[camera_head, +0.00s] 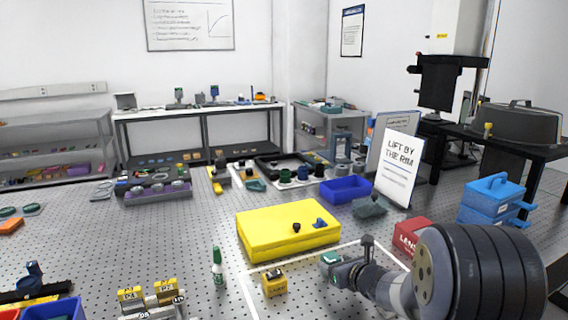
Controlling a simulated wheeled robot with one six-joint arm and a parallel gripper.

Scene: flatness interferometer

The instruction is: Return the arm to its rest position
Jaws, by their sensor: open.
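My arm reaches in from the lower right. Its thick dark ribbed section is large and near the camera, and slimmer grey links run left from it. The arm hides part of the table at the lower right.
A yellow case (285,231) lies just behind my gripper. A small yellow block (274,284) and a green-and-white bottle (217,266) stand to its left. A red box (411,237), blue toolbox (491,200) and "LIFT BY THE RIM" sign (399,165) are behind the arm.

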